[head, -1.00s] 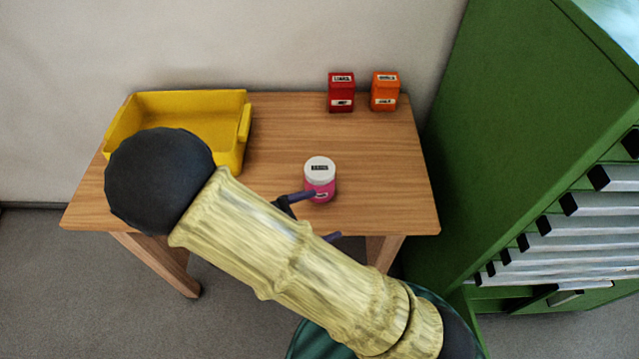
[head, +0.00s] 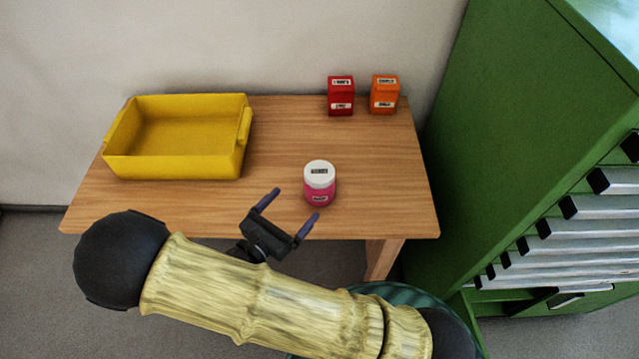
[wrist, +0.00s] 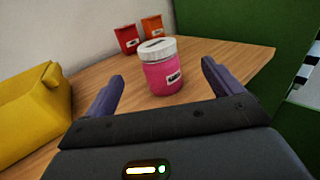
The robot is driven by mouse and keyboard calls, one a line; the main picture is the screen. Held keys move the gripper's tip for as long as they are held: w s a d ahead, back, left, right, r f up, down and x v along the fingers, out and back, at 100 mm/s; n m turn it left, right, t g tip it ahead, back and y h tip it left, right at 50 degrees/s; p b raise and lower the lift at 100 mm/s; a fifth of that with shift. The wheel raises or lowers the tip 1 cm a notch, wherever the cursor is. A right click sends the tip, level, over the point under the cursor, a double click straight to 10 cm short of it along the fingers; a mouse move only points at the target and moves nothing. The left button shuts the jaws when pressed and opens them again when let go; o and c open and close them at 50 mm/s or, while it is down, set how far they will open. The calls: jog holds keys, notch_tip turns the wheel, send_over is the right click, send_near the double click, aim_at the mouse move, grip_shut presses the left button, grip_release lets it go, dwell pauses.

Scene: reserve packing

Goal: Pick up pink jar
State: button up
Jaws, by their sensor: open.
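The pink jar (head: 320,186) with a white lid stands upright on the wooden table, near its front edge. It also shows in the wrist view (wrist: 162,77), ahead of and between my two fingers. My gripper (head: 291,210) is open and empty. In the head view its fingers point toward the jar from the front left, with one fingertip close to the jar's lower front. I cannot tell whether that fingertip touches it.
A yellow bin (head: 175,167) stands at the table's left. A red box (head: 341,96) and an orange box (head: 384,95) stand at the back right. A green cabinet (head: 500,140) rises right of the table (head: 390,180). The table around the jar is clear.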

aim_at(313, 185)
jog(key=p+x, duration=0.1)
jog(key=x, duration=0.7)
jog(key=shift+w, duration=0.1)
jog(key=shift+d, duration=0.1)
jog(key=p+x, duration=0.2)
jog(key=x, duration=0.3)
jog(key=shift+w+r, duration=0.1)
jog(key=shift+w, duration=0.15)
jog(key=shift+a, duration=0.2)
jog(key=c, duration=1.4)
